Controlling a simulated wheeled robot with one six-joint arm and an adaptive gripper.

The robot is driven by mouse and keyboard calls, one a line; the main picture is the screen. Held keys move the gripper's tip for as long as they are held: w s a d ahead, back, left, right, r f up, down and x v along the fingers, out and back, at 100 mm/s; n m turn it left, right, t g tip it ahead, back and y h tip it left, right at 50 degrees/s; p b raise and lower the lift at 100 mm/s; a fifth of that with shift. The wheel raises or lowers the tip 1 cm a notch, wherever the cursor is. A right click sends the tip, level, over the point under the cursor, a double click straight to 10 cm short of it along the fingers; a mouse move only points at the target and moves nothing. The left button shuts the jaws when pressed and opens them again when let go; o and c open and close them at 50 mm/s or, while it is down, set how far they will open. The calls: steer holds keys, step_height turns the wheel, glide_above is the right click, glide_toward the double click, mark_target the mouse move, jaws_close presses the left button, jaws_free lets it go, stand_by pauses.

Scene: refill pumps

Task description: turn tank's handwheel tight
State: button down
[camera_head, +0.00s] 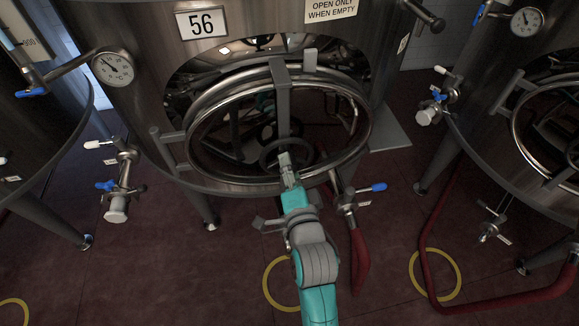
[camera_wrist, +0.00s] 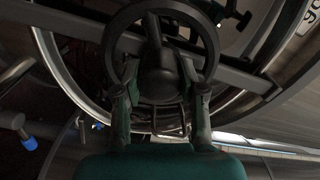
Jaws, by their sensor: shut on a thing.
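The tank (camera_head: 240,45) is a steel vessel marked 56. Its oval manway door (camera_head: 205,155) has a bright rim and a grey crossbar (camera_head: 283,110). The dark handwheel (camera_head: 269,155) sits at the lower middle of the door; in the wrist view the wheel (camera_wrist: 113,45) shows as a black ring with a hub. My gripper (camera_head: 287,162) reaches it from below and in front. In the wrist view my gripper (camera_wrist: 160,90) has a finger on either side of the wheel's lower part and is shut on it. The exact finger contact is dark and partly hidden.
A valve with a blue handle (camera_head: 378,187) and a red hose (camera_head: 360,255) are just right of my arm. A thermometer (camera_head: 113,68) and valves (camera_head: 118,180) stick out at left. Another tank (camera_head: 500,110) stands at right. The floor between is mostly clear.

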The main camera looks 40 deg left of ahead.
steer(key=c, duration=0.7)
jaws_free()
steer(key=shift+w+a+r, duration=0.1)
steer(key=shift+a, duration=0.05)
steer(key=shift+s+d, duration=0.25)
steer(key=shift+d, duration=0.1)
steer(key=v, duration=1.1)
steer(key=shift+d, duration=0.1)
